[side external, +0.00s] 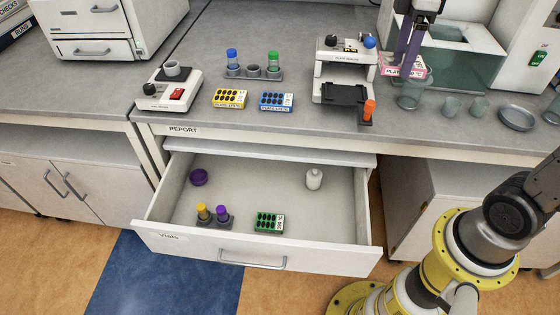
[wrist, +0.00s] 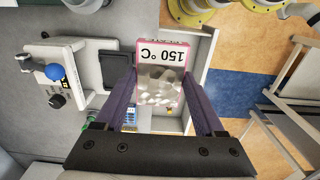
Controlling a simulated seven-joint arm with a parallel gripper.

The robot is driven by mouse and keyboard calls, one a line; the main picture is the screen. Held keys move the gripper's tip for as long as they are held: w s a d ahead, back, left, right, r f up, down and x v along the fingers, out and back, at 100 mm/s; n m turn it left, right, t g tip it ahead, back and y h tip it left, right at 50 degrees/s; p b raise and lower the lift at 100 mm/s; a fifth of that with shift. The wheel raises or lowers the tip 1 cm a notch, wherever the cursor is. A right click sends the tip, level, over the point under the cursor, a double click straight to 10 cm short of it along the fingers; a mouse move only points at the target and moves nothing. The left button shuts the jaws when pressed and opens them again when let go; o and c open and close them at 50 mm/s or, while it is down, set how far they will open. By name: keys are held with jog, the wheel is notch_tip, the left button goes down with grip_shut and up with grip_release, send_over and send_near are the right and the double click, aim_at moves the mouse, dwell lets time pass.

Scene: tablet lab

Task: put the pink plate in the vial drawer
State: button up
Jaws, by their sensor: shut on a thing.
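The pink plate (side external: 403,68) is held in my gripper (side external: 408,58) above the right part of the bench, beside the plate reader. The plate (wrist: 162,80) also shows between my gripper's two purple fingers (wrist: 165,98) in the wrist view, with a "150 °C" label on its side. The vial drawer (side external: 265,242) is pulled open below the bench.
A yellow plate (side external: 229,98) and a blue plate (side external: 276,102) lie on the bench. The plate reader (side external: 345,68), a hotplate-like device (side external: 168,90) and several glass beakers (side external: 451,106) stand there too.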

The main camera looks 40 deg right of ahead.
jog(key=r, duration=0.3)
jog(key=shift+w+a, duration=0.1)
jog(key=shift+a, duration=0.3)
jog(key=a, duration=1.4)
send_near(319, 233)
notch_tip(319, 233, down, 6)
jog(key=shift+f, duration=0.2)
jog(key=o, duration=0.9)
jog(key=shift+f, duration=0.15)
jog(key=o, duration=0.4)
